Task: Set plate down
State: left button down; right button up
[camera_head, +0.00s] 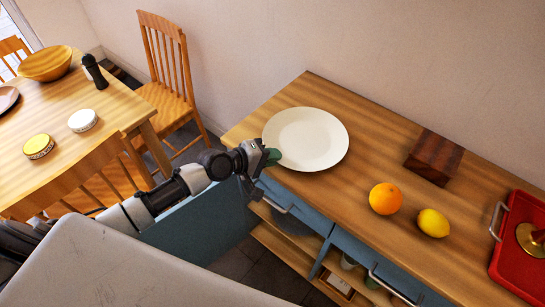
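A white round plate (307,139) appears level at the left end of the wooden counter (375,135). I cannot tell whether it rests on the wood or hangs just above it. My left gripper (272,157) is at the plate's lower-left rim, over the counter's front edge. Its green fingertips meet or overlap the rim. Whether the fingers are closed on the rim or apart is too small to tell. My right gripper is not in view.
An orange (385,198), a lemon (433,223), a dark wooden block (434,157) and a red tray (521,250) stand farther right on the counter. Bare wood lies between plate and block. Blue drawers and open shelves are below. A dining table (75,110) stands at left.

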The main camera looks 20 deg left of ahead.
pick_arm(q)
jog(key=shift+f, duration=0.1)
jog(key=c, duration=1.8)
grip_release()
jog(key=shift+f, duration=0.15)
jog(key=shift+o, duration=1.1)
jog(key=shift+s+r, duration=0.1)
jog(key=shift+r, duration=0.15)
jog(key=b+v, duration=0.1)
jog(key=v, duration=1.1)
